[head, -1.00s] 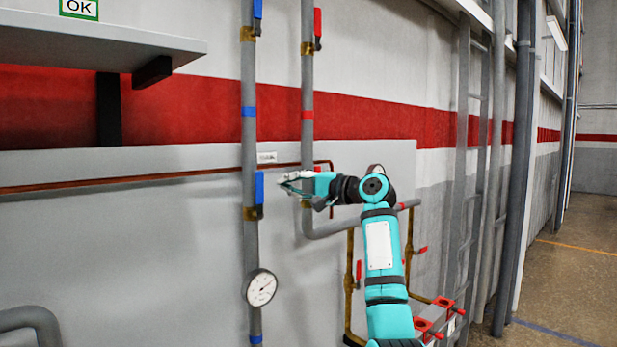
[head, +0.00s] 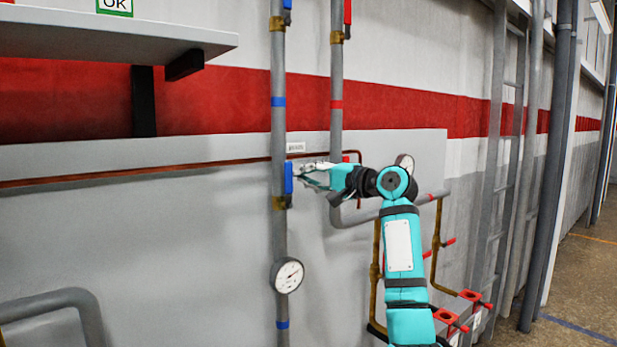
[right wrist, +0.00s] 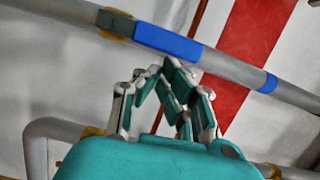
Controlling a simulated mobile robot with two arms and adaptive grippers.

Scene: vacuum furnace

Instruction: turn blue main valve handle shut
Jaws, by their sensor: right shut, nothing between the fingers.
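The blue valve handle (head: 288,178) is on the grey vertical pipe, just above a brass valve body (head: 280,203). It lies upright along the pipe. My right gripper (head: 304,172) is right beside it, on its right in the head view; contact cannot be made out there. In the right wrist view the blue handle (right wrist: 167,42) runs along the pipe beyond my right gripper (right wrist: 168,72). The fingers are shut and empty, with their tips close to the handle but not around it. My left gripper is not in view.
A pressure gauge (head: 287,275) sits lower on the same pipe. A second pipe (head: 336,110) with a red handle (head: 347,11) stands to the right. A grey shelf (head: 110,38) juts out at upper left. Red-handled valves (head: 447,316) are at lower right.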

